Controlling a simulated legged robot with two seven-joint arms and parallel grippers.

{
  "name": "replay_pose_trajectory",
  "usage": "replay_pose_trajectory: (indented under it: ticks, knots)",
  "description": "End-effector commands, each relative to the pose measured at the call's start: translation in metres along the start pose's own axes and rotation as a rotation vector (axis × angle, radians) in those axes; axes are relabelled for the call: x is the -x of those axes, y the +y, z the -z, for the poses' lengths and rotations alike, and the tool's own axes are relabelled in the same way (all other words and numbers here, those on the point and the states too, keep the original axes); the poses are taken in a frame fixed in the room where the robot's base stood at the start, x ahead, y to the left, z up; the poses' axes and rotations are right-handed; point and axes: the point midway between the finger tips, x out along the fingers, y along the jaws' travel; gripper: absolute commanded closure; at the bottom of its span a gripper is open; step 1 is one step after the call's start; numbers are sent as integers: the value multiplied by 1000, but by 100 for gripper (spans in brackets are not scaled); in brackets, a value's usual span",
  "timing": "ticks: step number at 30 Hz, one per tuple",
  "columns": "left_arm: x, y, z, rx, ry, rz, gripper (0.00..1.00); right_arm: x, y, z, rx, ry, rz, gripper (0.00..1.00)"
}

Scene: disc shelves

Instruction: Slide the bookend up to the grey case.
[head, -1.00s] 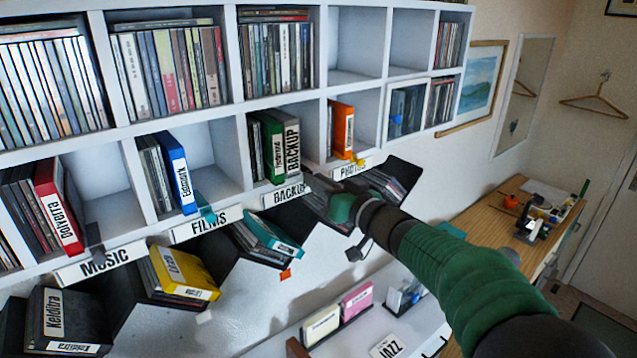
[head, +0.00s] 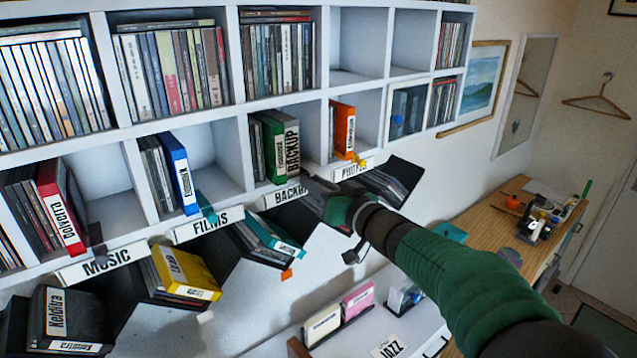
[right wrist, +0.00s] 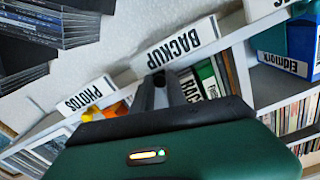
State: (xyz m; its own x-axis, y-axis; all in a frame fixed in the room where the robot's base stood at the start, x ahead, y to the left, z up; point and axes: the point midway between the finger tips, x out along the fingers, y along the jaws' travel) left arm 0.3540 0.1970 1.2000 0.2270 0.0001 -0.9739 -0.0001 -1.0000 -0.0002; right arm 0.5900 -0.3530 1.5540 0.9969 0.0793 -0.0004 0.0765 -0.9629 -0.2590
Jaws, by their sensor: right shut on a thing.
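The grey case (head: 291,150), labelled BACKUP, stands upright beside a green case (head: 271,150) in the compartment above the BACKUP label. My right gripper (head: 312,187) is at the front edge of that compartment, just right of and below the grey case. In the right wrist view its fingers (right wrist: 166,92) are close together by the BACKUP label, with part of the grey case (right wrist: 188,86) beside them. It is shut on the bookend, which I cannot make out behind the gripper. Whether the bookend touches the grey case is hidden. My left gripper is not in view.
An orange case (head: 343,128) stands in the compartment to the right, with a yellow piece (head: 356,160) at its front edge. A blue case (head: 181,172) stands to the left. Tilted black trays with cases hang below the labels; one (head: 398,180) is close to my gripper.

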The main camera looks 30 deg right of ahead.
Motion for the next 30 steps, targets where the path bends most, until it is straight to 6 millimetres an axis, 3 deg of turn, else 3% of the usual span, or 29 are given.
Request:
replay_pose_trajectory:
  ticks: [2, 3, 8, 19, 23, 30]
  knots:
    - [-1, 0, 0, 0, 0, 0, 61, 0, 2, -4, -1, -7, -4, 100]
    - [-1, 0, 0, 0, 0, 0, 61, 0, 2, -4, -1, -7, -4, 81]
    - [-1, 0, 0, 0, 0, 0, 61, 0, 2, -3, -1, -5, -3, 61]
    - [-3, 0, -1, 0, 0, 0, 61, 5, 2, -2, 0, -1, -3, 61]
    - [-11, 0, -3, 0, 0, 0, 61, 30, 3, -4, 2, 1, -5, 61]
    - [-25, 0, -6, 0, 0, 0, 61, 101, 3, -3, 2, 4, -5, 61]
